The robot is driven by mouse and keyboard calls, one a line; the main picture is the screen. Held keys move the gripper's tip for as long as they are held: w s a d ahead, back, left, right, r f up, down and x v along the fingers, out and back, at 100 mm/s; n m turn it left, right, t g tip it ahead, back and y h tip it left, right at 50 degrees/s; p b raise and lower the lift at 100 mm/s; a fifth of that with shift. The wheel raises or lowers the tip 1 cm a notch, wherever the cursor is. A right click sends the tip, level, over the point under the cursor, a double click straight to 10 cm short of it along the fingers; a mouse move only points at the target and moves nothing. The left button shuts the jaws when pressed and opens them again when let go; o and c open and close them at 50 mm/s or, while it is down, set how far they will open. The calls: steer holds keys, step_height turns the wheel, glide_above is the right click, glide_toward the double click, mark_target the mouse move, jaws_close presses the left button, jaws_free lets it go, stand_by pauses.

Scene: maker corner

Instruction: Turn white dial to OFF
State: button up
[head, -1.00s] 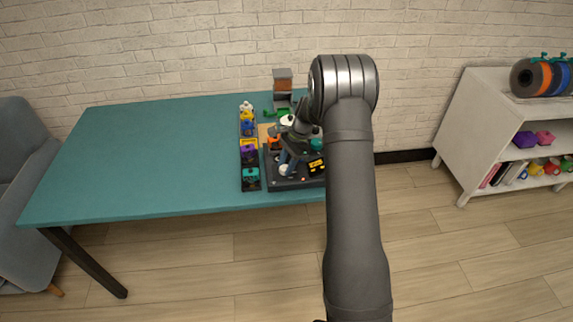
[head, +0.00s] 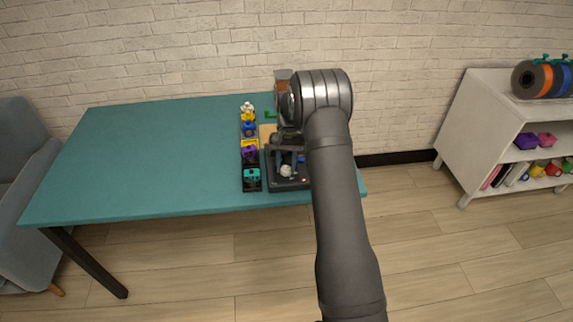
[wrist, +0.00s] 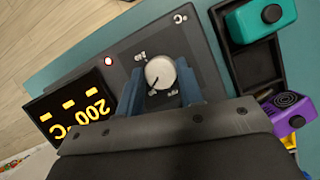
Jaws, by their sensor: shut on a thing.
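The white dial (wrist: 160,73) sits on a dark grey panel (wrist: 205,62) in the wrist view. It is round, with a dark pointer mark near its lower left edge and small white labels around it, too small to read surely. My gripper (wrist: 161,80) has its blue fingers on both sides of the dial and is shut on it. My arm hides the right part of the panel there.
A black display (wrist: 75,112) beside the dial reads 200 °C in yellow. A small red lamp (wrist: 108,61) is near it. The teal table (head: 140,150) is clear at left.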

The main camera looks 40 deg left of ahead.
steer(key=n+t, duration=0.1)
steer(key=n, duration=0.2)
steer(key=n+h, duration=0.1)
steer(key=n, duration=0.1)
steer(key=shift+s+a+n+t+h, duration=0.15)
steer(key=shift+n+t+h, duration=0.15)
steer(key=shift+n+t, duration=0.1)
steer(key=n+t, duration=0.1)
steer(key=n, duration=0.1)
steer(key=n+t, duration=0.1)
steer(key=n, duration=0.2)
steer(key=shift+s+n+h, duration=0.15)
steer(key=shift+n+h, duration=0.15)
steer(key=o, duration=1)
steer(key=shift+c, duration=0.2)
steer(key=v, duration=1.7)
steer(key=shift+s+r, duration=0.2)
steer(key=shift+r, duration=0.05)
